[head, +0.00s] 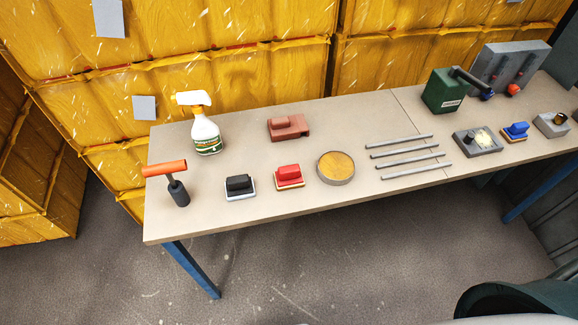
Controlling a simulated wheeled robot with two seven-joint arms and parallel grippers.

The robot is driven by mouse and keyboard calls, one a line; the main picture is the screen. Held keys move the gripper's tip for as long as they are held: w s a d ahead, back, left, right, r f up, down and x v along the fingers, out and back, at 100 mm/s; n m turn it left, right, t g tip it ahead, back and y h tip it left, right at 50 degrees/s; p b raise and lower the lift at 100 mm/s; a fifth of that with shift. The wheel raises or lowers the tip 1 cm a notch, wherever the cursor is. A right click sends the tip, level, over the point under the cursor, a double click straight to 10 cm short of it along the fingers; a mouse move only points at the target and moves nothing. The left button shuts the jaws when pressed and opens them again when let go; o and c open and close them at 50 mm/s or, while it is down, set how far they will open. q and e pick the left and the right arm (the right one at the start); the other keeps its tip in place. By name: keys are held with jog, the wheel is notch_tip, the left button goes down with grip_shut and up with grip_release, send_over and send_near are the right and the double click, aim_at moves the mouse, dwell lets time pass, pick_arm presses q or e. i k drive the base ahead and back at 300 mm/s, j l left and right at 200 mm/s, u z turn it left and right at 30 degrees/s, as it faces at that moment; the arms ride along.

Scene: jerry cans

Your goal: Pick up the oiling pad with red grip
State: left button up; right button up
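A small pad with a bright red grip (289,175) sits upright on the table (225,215), near its front edge and left of the middle. Its base is pale with an orange-brown edge. A similar pad with a black grip (240,184) stands just to its left, apart from it. A pad with a blue grip (515,129) stands far to the right. A brownish-red block-shaped thing (288,127) lies behind the red-grip pad. Neither of my grippers shows in the head view.
A round tan-filled dish (336,167) is close right of the red-grip pad; several grey rods (405,157) lie beyond. An orange-handled tool (177,188) and spray bottle (204,130) stand left. A green can (443,92) and grey tray (478,142) are right. Yellow crates (240,75) stand behind.

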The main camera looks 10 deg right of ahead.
aim_at(289, 177)
jog(key=l+u, duration=0.35)
jog(key=l, duration=0.65)
jog(key=k+l+u, duration=0.1)
jog(key=l+u, duration=0.25)
jog(key=l, duration=0.6)
